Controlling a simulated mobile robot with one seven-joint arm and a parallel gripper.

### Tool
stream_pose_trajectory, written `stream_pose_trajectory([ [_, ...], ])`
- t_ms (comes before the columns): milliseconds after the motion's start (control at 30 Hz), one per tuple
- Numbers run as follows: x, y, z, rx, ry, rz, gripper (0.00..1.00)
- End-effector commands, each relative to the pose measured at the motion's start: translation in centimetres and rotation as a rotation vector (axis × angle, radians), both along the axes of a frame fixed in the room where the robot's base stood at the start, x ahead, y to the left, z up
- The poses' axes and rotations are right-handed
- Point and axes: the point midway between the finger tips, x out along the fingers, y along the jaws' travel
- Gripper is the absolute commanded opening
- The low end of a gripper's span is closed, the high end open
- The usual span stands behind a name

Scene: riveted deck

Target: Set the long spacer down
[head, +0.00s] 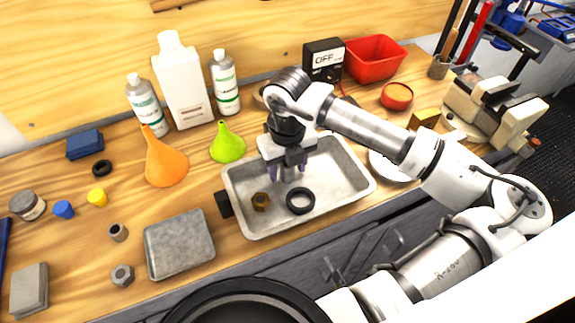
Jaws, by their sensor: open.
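My gripper (288,168) points down inside the metal tray (358,190), over its back middle part. Its purple-tipped fingers are apart. A grey upright piece (289,174) shows between the fingers, probably the long spacer. At this size I cannot tell whether it touches the tray floor or a finger. A brass nut (261,202) and a black ring (300,201) lie in the tray in front of the gripper. A short grey hollow cylinder (118,232) stands on the bench at the left.
A grey slab (179,245) and a hex nut (122,275) lie left of the tray. Orange (165,165) and green (227,146) funnels and bottles (183,85) stand behind. A red bin (374,60) and a vise (490,108) are at the right.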

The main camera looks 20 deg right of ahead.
Motion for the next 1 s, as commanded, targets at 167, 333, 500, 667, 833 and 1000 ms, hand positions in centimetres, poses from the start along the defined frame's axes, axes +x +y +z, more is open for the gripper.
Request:
stream_pose_trajectory([
  [167, 0.0, 0.0, 0.6, 0.001, 0.0, 0.0, 0.51],
  [333, 0.1, -0.1, 3.4, -0.005, -0.003, 0.0, 0.51],
  [500, 0.1, -0.1, 7.3, -0.004, -0.002, -0.002, 0.51],
  [667, 0.1, 0.0, 10.2, -0.003, -0.002, -0.001, 0.51],
  [833, 0.0, 0.0, 11.9, 0.0, 0.0, 0.001, 0.51],
  [1000, 0.0, 0.0, 12.3, 0.0, 0.0, 0.001, 0.51],
])
